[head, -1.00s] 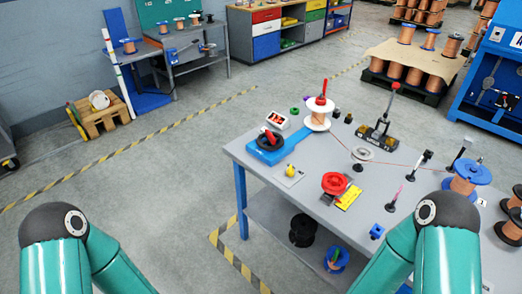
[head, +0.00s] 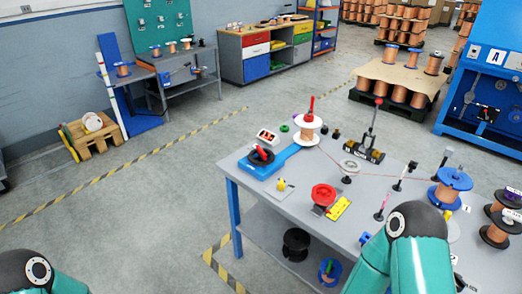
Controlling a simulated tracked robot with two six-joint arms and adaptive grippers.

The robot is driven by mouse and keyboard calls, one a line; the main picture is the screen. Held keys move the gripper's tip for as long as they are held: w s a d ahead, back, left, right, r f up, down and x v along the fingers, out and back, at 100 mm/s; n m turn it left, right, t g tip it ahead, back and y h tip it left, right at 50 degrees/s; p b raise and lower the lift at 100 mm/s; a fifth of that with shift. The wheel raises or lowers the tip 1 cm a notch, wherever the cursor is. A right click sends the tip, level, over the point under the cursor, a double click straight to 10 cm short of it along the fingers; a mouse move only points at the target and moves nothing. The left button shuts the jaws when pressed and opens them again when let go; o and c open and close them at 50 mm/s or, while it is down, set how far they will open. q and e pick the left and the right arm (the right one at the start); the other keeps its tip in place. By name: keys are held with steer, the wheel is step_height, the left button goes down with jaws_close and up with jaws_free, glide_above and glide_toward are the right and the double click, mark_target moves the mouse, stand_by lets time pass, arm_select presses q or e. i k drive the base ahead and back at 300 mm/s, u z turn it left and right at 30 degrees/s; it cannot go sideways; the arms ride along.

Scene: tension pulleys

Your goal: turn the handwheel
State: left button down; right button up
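A black wheel with a red handle (head: 262,155) sits on a blue base (head: 288,162) at the left end of the grey table. A red wheel-shaped knob (head: 323,194) stands near the table's front edge, beside a yellow strip (head: 339,208). I cannot tell for sure which of the two is the handwheel. Only the teal upper links of my arms show, at the lower left and lower right. Neither gripper is in view.
A white spool (head: 307,135) with a red top stands at the table's back, with a thin wire running right past a grey pulley (head: 349,166). A blue-flanged copper spool (head: 450,186) stands at the right. Open floor lies left of the table (head: 228,165).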

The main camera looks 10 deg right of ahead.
mark_target(262, 158)
steer(key=i, duration=0.9)
